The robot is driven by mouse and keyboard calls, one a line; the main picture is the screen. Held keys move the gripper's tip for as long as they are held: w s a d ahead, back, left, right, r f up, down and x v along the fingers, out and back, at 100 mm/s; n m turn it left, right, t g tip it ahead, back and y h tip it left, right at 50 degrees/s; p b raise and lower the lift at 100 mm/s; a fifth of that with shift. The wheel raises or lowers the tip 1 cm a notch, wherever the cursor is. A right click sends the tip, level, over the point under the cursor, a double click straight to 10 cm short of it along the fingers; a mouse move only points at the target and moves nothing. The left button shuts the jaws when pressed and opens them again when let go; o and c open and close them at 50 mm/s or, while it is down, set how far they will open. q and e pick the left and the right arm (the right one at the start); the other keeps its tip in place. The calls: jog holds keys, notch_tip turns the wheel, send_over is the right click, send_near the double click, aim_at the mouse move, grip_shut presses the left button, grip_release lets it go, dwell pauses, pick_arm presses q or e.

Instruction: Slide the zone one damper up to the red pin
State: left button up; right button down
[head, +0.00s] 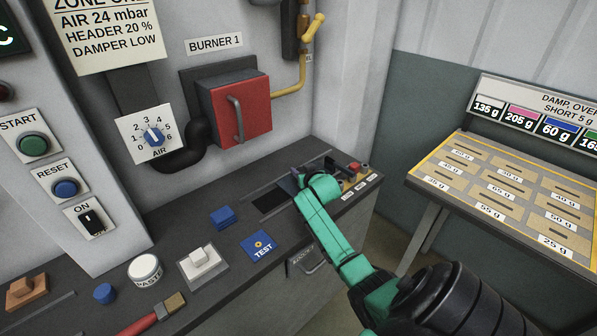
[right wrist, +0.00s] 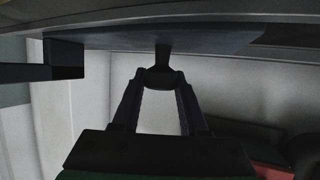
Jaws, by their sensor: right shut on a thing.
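The damper is a flat blue-grey plate (head: 288,186) on a dark slotted opening (head: 270,201) in the bench top, partly hidden by my right gripper (head: 312,172). In the right wrist view the plate (right wrist: 200,40) spans the top, with a dark knob (right wrist: 160,76) on a short stem. My right gripper's fingertips (right wrist: 160,86) are shut on that knob. A small red part (head: 353,167) shows just beyond the gripper at the far end; I cannot tell for sure that it is the red pin. My left gripper is not in view.
A red burner door (head: 240,110) is on the wall behind. A tray of labelled weights (head: 520,190) stands to the right, across a gap.

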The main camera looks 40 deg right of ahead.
jog(key=shift+c, duration=2.2)
grip_release()
jog(key=shift+a, duration=0.1)
jog(key=shift+s+a+r, duration=0.15)
jog(key=shift+s+a, duration=0.1)
jog(key=shift+s, duration=0.25)
jog(key=v, duration=1.3)
jog(key=shift+s, duration=0.25)
